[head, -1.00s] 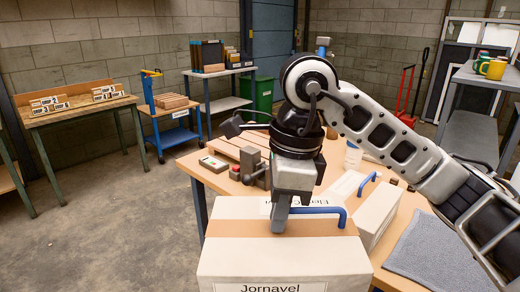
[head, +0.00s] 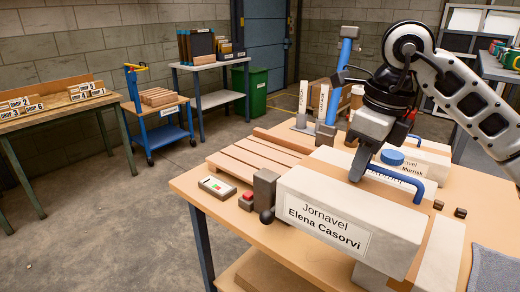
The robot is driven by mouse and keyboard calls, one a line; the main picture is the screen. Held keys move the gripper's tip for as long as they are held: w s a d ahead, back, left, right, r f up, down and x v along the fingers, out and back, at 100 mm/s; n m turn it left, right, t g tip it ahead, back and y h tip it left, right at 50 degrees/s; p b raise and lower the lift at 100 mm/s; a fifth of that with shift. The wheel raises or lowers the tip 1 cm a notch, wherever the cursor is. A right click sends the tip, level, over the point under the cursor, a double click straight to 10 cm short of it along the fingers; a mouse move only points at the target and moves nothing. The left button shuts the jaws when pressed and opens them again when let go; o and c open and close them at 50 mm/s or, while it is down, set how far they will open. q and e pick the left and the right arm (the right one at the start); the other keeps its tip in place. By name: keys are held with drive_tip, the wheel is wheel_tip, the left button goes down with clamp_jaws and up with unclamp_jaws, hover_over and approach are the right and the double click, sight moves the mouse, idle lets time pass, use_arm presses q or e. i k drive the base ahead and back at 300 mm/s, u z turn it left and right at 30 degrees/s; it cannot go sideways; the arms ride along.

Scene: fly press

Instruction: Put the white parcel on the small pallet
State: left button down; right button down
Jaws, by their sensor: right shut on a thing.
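The white parcel (head: 352,205) bears a label reading "Jornavel Elena Casorvi" on its front and a blue handle (head: 403,183) on top. My right gripper (head: 358,172) is shut on this handle from above. The parcel looks slightly tilted, and its underside is hidden. The small pallet (head: 258,154), of wooden slats, lies on the table left of and behind the parcel; the two are apart in the picture or barely overlap. My left gripper is not in view.
A pale box with a tan stripe (head: 438,245) shows below and right of the parcel. Another labelled pale parcel (head: 428,160) stands behind. A grey block with a dark knob (head: 265,190), a red button (head: 248,196) and a small panel (head: 217,187) sit near the pallet's front. The pallet's slats look bare.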

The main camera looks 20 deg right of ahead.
sight(271, 160)
drive_tip(key=i, duration=1.25)
